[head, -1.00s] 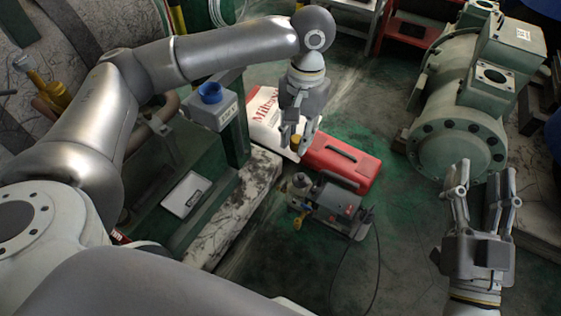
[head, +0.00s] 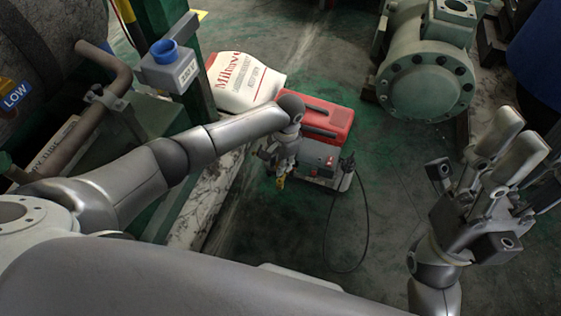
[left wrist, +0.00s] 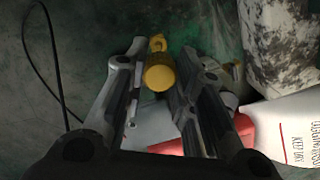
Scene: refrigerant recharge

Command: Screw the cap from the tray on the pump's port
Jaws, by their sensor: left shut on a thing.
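My left gripper (head: 275,158) is low over the left side of the grey pump (head: 318,160) in the head view. In the left wrist view, its fingers (left wrist: 157,85) are shut on a yellow cap (left wrist: 159,74). A smaller yellow piece (left wrist: 157,43) shows just beyond the cap; I cannot tell whether it is part of the cap or the pump. The pump's port is hidden behind my gripper, so I cannot tell whether the cap touches it. My right gripper (head: 520,138) is raised at the right, open and empty. The tray is not visible.
A red toolbox (head: 322,120) and a white bag (head: 242,84) stand behind the pump. A black cable (head: 367,225) curls on the floor right of it. A green compressor (head: 425,85) stands at the back right. A blue-topped box (head: 168,66) is on a green post.

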